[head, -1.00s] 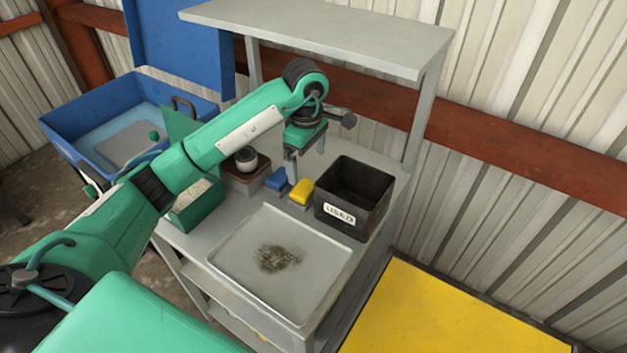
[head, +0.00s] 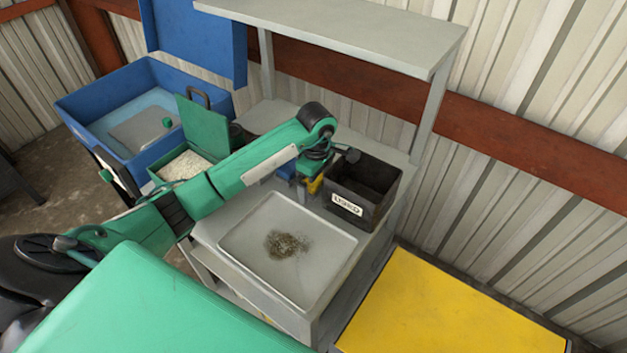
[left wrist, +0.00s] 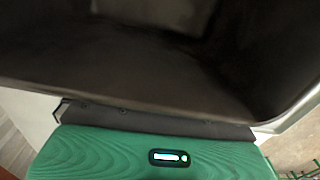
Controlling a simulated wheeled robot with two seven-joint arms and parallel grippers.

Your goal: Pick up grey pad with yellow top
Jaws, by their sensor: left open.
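The grey pad with yellow top (head: 316,185) stands on the bench just left of the black bin. Only a piece of its yellow shows in the head view, since my left gripper covers the rest. My left gripper (head: 308,190) is open and low over the pad, pointing down. I cannot tell whether its fingers touch the pad or stand around it. A blue-topped pad (head: 286,170) sits close to its left, partly hidden by my arm. The left wrist view shows mostly a dark hollow and my green gripper housing, with no pad. My right gripper is not in view.
The black bin (head: 347,206) labelled USED stands right beside the gripper. A grey tray (head: 245,235) with a dirt patch lies in front. An overhead shelf (head: 350,30) spans the back. A green box (head: 165,178) and blue tub (head: 85,105) are left.

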